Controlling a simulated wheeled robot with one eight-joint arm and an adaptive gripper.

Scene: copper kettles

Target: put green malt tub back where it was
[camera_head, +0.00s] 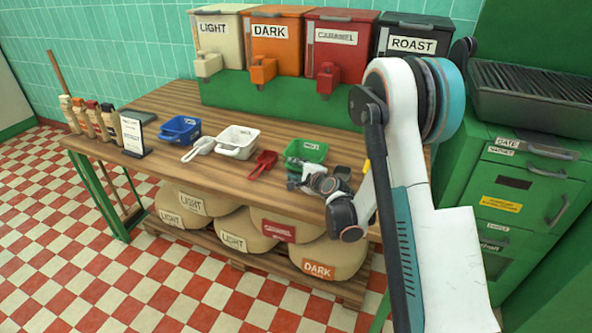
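The green malt tub (310,149) stands on the wooden table (200,102), right of the other tubs. It has a pale label on its side. My gripper (294,181) is low at the near side of the green tub, close to its near left corner. My wrist and gripper overlap the tub's lower edge, so I cannot tell whether the fingers touch it. The fingers are too small to tell open from shut.
A blue tub (180,129), a white tub (237,141), a white scoop (198,149) and a red scoop (262,164) lie to the left. A dark scoop (342,173) is near my wrist. Malt dispensers (276,47) stand behind. Sacks (247,229) lie below. A green cabinet (520,180) is right.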

